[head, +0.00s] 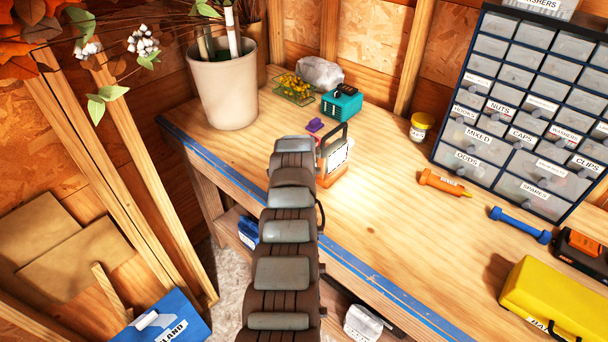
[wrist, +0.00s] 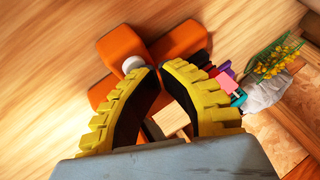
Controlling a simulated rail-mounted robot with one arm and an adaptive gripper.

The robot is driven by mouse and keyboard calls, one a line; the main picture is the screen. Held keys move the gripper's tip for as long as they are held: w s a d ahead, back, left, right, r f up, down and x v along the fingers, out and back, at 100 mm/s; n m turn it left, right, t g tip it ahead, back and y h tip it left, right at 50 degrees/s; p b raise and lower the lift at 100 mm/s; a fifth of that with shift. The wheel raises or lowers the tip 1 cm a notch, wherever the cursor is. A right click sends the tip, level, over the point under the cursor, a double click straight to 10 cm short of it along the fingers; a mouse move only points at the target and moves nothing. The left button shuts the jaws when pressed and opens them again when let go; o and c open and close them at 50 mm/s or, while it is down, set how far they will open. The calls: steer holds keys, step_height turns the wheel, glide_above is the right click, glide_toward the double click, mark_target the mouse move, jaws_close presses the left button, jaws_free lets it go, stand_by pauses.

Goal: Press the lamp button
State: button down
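The orange lamp (head: 330,163), with a black handle and a pale front panel, stands on the bench beyond my arm. A bright patch lies on the bench beside it. In the wrist view its orange body (wrist: 182,42) is close beyond my fingers, with a round white button (wrist: 133,66) on it. My gripper (wrist: 158,69) has yellow ribbed fingers with dark pads; their tips come together just right of the button. I cannot tell whether they touch the lamp. A small wooden block-like piece (wrist: 171,118) shows between the fingers, apparently not pinched. My arm hides the gripper in the head view.
A teal box (head: 341,103), a purple item (head: 315,125) and a beige pot (head: 222,90) stand behind the lamp. To the right are a yellow-lidded jar (head: 421,127), an orange tube (head: 445,184), a drawer cabinet (head: 535,95) and a yellow case (head: 553,300).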

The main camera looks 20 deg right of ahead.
stand_by(0.5)
steer(key=shift+r, duration=0.5)
steer(key=shift+r, duration=2.95)
